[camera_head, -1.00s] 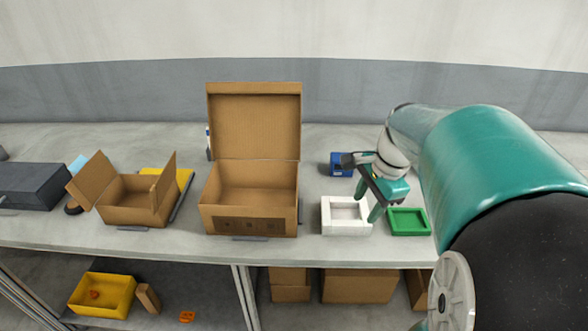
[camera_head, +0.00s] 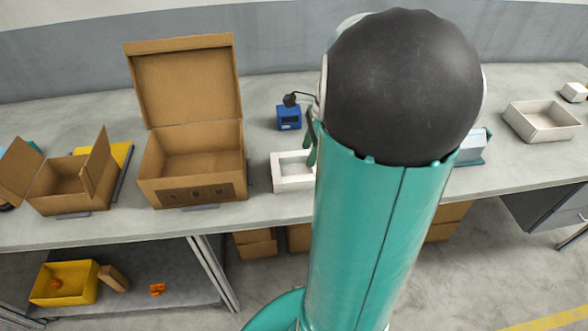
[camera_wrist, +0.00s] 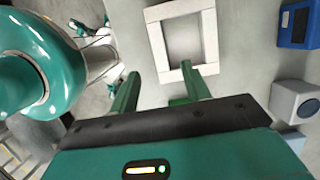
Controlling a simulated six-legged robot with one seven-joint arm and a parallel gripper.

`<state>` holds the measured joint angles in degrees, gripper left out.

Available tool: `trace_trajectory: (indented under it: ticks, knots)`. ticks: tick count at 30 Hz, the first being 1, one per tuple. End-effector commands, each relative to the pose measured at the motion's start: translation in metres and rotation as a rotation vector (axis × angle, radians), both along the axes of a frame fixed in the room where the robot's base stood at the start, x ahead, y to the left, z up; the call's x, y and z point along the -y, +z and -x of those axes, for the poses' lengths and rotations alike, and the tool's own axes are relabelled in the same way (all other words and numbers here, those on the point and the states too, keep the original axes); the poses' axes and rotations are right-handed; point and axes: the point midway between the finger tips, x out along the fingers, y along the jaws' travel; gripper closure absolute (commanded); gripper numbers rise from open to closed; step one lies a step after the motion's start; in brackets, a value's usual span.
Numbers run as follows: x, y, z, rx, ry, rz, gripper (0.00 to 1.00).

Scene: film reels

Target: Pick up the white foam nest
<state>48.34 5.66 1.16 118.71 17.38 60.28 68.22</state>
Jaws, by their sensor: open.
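The white foam nest (camera_head: 281,184) is a square, thick-walled frame lying on the table, right of the large cardboard box. My arm hides its right part in the head view. In the wrist view the nest (camera_wrist: 157,45) shows almost whole at the top, its recess seemingly empty. My gripper (camera_wrist: 160,72) is open, its two green fingers pointing towards the nest's near side. The right fingertip overlaps the near wall in the picture; the left one lies outside the nest's left corner. I cannot tell whether they touch. In the head view only part of the gripper shows beside my arm.
A large open cardboard box (camera_head: 208,186) stands left of the nest, a smaller one (camera_head: 70,203) further left. A blue device (camera_head: 289,117) sits behind the nest. A white tray (camera_head: 541,134) is far right. A light grey box (camera_wrist: 296,101) shows in the wrist view.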

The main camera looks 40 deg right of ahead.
Motion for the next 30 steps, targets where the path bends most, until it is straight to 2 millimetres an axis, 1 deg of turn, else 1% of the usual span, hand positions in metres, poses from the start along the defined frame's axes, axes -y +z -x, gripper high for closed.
trace_trajectory:
  ticks: [1,4,6,11,13,18,20,23,30]
  knots:
    - [-0.003,-0.011,-0.001,-0.003,0.000,-0.003,0.53]
    - [-0.006,-0.028,-0.003,-0.003,0.001,-0.003,0.53]
    - [-0.008,-0.036,-0.005,-0.001,0.001,-0.001,0.53]
    - [-0.011,-0.046,-0.007,-0.001,0.002,-0.001,0.53]
    - [-0.013,-0.054,-0.008,-0.001,0.004,-0.002,0.53]
    - [-0.019,-0.080,-0.011,-0.002,0.004,-0.003,0.53]
    - [-0.020,-0.086,-0.013,-0.002,0.005,-0.002,0.53]
    - [-0.022,-0.092,-0.015,0.000,0.005,0.000,0.53]
    - [-0.022,-0.092,-0.015,0.001,0.005,0.001,0.53]
